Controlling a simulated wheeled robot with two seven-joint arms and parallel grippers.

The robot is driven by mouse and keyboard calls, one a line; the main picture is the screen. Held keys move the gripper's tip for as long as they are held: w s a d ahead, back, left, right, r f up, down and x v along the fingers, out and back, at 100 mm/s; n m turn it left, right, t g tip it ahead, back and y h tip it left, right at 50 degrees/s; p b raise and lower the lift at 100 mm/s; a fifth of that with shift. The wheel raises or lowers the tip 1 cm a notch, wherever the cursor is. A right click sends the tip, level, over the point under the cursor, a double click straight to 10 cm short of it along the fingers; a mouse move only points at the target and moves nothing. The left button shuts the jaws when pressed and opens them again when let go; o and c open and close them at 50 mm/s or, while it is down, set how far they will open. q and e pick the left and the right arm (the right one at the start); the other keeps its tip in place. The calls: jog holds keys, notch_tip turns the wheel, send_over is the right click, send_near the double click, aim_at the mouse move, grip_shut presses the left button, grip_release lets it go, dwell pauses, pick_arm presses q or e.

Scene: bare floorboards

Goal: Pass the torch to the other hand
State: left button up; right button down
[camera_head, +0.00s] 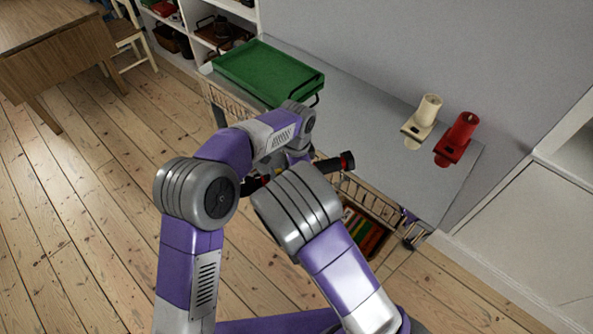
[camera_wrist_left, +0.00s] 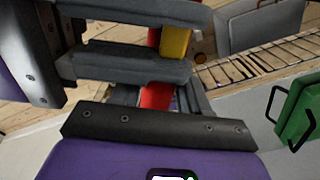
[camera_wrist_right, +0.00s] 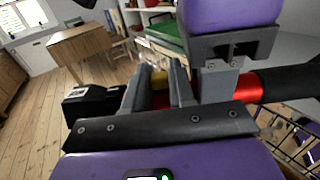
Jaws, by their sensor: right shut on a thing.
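The torch (camera_head: 347,161) has black ends with red and yellow parts between. In the head view its middle is hidden behind my right wrist. My right gripper (camera_wrist_right: 163,80) is shut on the torch's yellow part, which shows between its fingers in the right wrist view. My left gripper (camera_wrist_left: 155,95) is beside it, its fingers apart on either side of the torch's red part (camera_wrist_left: 156,96). Contact between those fingers and the torch cannot be made out. The right gripper's fingers cross the left wrist view.
A grey table (camera_head: 365,112) carries a green tray (camera_head: 268,72), a cream holder (camera_head: 424,118) and a red holder (camera_head: 457,140). Wire baskets hang below its front edge. White shelves stand behind, and a wooden table (camera_head: 50,45) stands far left. Open floor lies left.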

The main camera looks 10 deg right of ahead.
pick_arm(q)
jog(key=shift+s, duration=0.15)
jog(key=c, duration=0.5)
jog(key=shift+d, duration=0.1)
jog(key=shift+c, duration=0.6)
pick_arm(e)
jog(key=c, duration=1.3)
grip_release()
jog(key=shift+c, duration=0.2)
jog(key=o, duration=0.5)
jog(key=shift+w, duration=0.1)
